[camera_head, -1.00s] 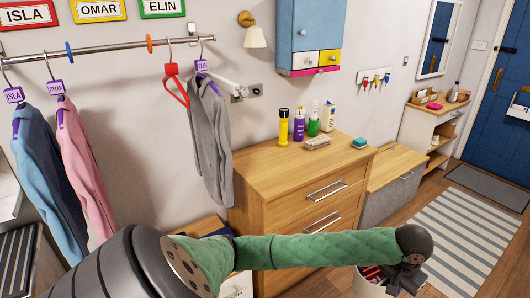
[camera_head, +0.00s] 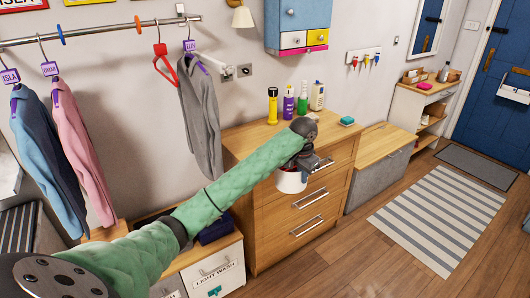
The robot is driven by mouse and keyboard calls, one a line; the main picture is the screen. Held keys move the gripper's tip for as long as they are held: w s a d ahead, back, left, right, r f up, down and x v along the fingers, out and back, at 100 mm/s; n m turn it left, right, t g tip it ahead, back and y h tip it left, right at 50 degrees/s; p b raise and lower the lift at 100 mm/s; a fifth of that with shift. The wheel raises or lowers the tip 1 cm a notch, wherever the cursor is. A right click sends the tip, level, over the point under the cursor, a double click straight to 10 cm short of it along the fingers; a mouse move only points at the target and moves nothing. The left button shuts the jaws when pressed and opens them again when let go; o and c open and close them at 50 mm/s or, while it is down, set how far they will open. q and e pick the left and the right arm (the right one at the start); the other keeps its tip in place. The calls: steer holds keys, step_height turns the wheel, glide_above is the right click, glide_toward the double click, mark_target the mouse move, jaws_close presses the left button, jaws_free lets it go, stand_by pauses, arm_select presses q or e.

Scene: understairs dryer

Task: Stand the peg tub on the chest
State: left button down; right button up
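The peg tub (camera_head: 290,182) is a small white tub with dark red showing at its rim. My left gripper (camera_head: 300,166) is shut on it near the rim, with the fingers partly hidden by the wrist. The tub hangs upright in front of the chest's drawer fronts, its rim below the top's level in the picture. The chest (camera_head: 278,222) is a wooden drawer unit with metal bar handles. Its top (camera_head: 245,142) is partly hidden by my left wrist. My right gripper is out of view.
On the chest top stand a yellow torch (camera_head: 272,107), a purple bottle (camera_head: 288,106), a green bottle (camera_head: 303,104), a pale bottle (camera_head: 317,97) and a teal-topped block (camera_head: 347,121). A grey cardigan (camera_head: 201,120) hangs beside the chest's left end. A low bench (camera_head: 375,170) adjoins on the right.

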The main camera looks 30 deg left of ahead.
arm_select(q)
steer(key=w+a+r+m+p, duration=0.1)
steer(key=w+a+r+m, duration=0.1)
steer(key=w+a+r, duration=0.3)
steer(key=w+a+r+m, duration=0.2)
steer(key=w+a+r, duration=0.1)
steer(key=w+a, duration=0.35)
steer(key=shift+w+a+f+p, duration=0.65)
steer(key=shift+a+f+p, duration=0.45)
steer(key=shift+a+f, duration=0.75)
steer(key=shift+w+a+f+p, duration=0.7)
steer(key=shift+a+f+p, duration=0.6)
steer(key=shift+a, duration=0.8)
steer(key=shift+w+a+f+p, duration=0.65)
steer(key=shift+a+f+p, duration=0.25)
steer(key=shift+a+f, duration=1.05)
steer(key=shift+f, duration=0.35)
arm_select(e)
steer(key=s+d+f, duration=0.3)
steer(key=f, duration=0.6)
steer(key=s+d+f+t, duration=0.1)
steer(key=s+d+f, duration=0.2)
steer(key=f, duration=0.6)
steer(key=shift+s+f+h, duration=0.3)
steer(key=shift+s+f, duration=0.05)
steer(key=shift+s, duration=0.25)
arm_select(q)
steer(key=shift+f, duration=0.1)
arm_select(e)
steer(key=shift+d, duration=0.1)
